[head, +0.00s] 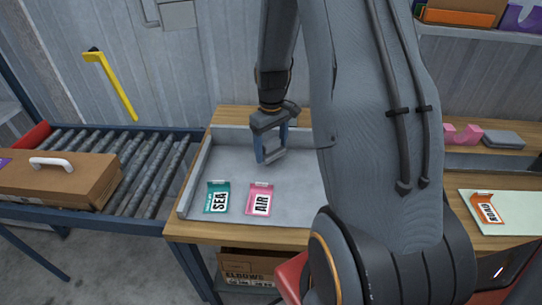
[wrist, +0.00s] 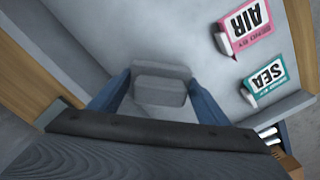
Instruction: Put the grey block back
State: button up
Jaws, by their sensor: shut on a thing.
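My gripper (head: 271,152) has blue fingers and is over the back part of a grey tray (head: 200,180) on a wooden bench. It is shut on a grey block (wrist: 160,91), which shows between the two fingers in the wrist view. In the head view the fingers and a finger's shadowed side hide most of the block. I cannot tell whether the block touches the tray floor. A teal SEA card (head: 217,198) and a pink AIR card (head: 260,200) lie in front of the gripper in the tray.
A roller conveyor (head: 150,165) with a cardboard box (head: 60,185) stands at the left. At the right, a shelf holds a pink piece (head: 462,134) and a dark grey block (head: 503,139). Below it lies an orange ROAD card (head: 487,208) on a pale mat. My arm hides the tray's right part.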

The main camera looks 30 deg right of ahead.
aim_at(271, 156)
jog(key=shift+f+p, duration=0.4)
jog(key=shift+f, duration=1.4)
jog(key=shift+f, duration=0.1)
jog(key=o, duration=1.2)
notch_tip(271, 156, up, 12)
jog(key=b, duration=0.3)
jog(key=s+a+r+m+t, duration=0.1)
jog(key=s+a+m, duration=0.1)
jog(key=s+a, duration=1.3)
jog(key=shift+a, duration=0.15)
jog(key=shift+r, duration=0.1)
